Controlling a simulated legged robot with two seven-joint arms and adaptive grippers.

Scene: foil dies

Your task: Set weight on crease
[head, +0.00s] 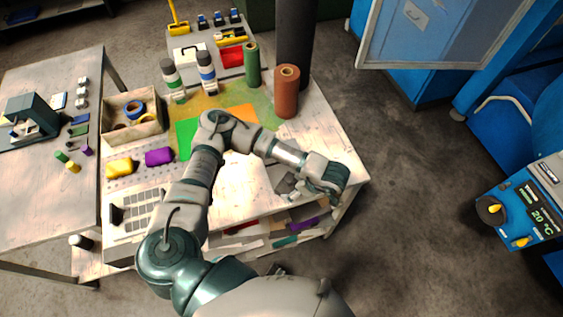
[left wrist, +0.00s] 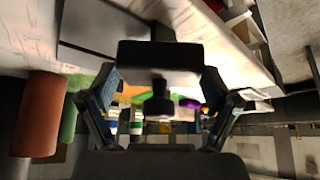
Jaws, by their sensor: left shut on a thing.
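My left gripper (head: 290,187) is over the right end of the worktable, low near its front edge. It also shows in the left wrist view (left wrist: 160,82), shut on a dark block with a knob, which looks like the weight (left wrist: 160,54). The weight is mostly hidden by the gripper and arm in the head view. A flat grey sheet (left wrist: 105,35) lies beyond it in the left wrist view, and a grey piece also shows beside the gripper in the head view. I cannot make out a crease. My right gripper is not in view.
A shelf with coloured pieces is under the front edge.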

